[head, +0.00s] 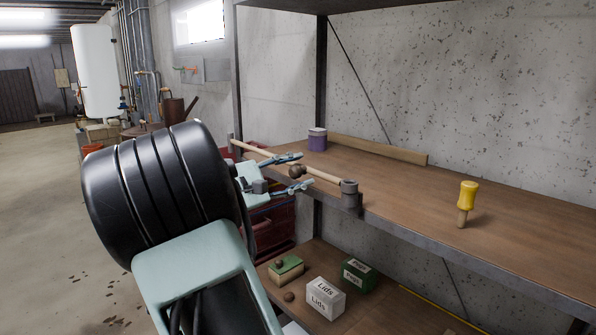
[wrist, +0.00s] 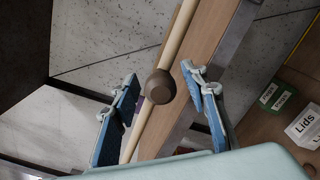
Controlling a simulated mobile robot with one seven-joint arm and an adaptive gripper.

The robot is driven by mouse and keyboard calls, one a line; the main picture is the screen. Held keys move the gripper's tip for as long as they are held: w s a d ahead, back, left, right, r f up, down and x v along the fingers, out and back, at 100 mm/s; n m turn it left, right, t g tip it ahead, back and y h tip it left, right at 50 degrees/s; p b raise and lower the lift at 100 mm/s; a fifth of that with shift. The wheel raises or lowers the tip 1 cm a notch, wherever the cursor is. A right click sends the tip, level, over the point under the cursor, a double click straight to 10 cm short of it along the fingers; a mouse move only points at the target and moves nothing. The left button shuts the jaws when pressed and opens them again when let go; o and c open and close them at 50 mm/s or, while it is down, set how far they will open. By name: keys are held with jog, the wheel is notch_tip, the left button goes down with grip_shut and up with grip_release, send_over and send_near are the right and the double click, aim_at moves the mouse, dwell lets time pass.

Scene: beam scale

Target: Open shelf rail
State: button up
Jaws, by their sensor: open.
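The shelf rail (head: 326,177) is a pale wooden rod along the front edge of the upper shelf (head: 400,190). Its near end meets a grey holder (head: 350,197); its far end is near the left post. A round brown knob (head: 297,172) sits on the rod and shows large in the wrist view (wrist: 160,86), where the rod (wrist: 177,38) runs diagonally. My gripper (head: 305,172) is open, with one blue finger on each side of the knob and rod. Gaps show between both fingers and the knob in the wrist view.
A purple tin (head: 317,140) and a wooden strip (head: 375,149) are behind the rail. The lower shelf holds a "Lids" box (head: 325,298) and green boxes (head: 358,275). Open floor lies left.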

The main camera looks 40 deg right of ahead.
jog(key=shift+d, duration=0.2)
jog(key=shift+c, duration=0.6)
jog(key=c, duration=1)
grip_shut()
jog(key=shift+a+r, duration=0.1)
jog(key=shift+a, duration=0.05)
